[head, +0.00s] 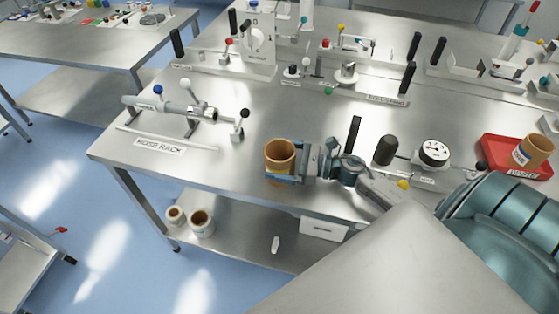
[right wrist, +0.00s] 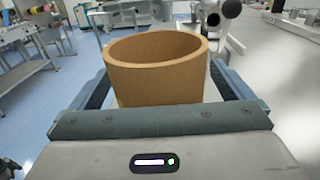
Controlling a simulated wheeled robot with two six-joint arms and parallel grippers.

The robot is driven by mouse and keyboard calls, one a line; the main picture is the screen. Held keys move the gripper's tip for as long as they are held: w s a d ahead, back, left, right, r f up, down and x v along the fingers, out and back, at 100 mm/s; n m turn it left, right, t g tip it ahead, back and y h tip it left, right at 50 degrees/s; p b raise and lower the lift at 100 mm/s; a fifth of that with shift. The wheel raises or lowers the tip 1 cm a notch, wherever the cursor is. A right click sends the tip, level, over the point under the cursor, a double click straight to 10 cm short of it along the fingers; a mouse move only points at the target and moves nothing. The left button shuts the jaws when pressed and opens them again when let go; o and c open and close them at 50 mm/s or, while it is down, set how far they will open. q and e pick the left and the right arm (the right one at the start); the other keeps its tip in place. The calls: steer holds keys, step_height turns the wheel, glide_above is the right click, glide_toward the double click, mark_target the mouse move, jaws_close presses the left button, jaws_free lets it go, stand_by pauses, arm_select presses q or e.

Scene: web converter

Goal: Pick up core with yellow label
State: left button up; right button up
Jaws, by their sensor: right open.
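A brown cardboard core (head: 279,153) stands upright near the front edge of the steel table. My right gripper (head: 284,174) reaches in from the right, with its open fingers on either side of the core. In the right wrist view the core (right wrist: 155,75) sits between the two blue-grey fingers, its open top facing up. A bluish band shows low on the core's near side; I cannot tell whether it is a label or a finger. Another brown core (head: 537,148) with a small label sits in a red tray (head: 500,150). My left gripper is not in view.
A roller shaft (head: 170,108) and a sign reading "NOSE RACK" (head: 159,147) lie left of the core. A black knob (head: 386,150) and a gauge (head: 434,153) stand to its right. Two cores (head: 201,221) are on the lower shelf. The table behind the core is fairly clear.

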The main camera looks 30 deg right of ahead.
steer(key=shift+w+a, duration=0.1)
steer(key=shift+a, duration=0.1)
steer(key=c, duration=1)
steer(key=shift+c, duration=0.2)
steer(key=shift+d+r, duration=0.1)
steer(key=shift+r, duration=0.1)
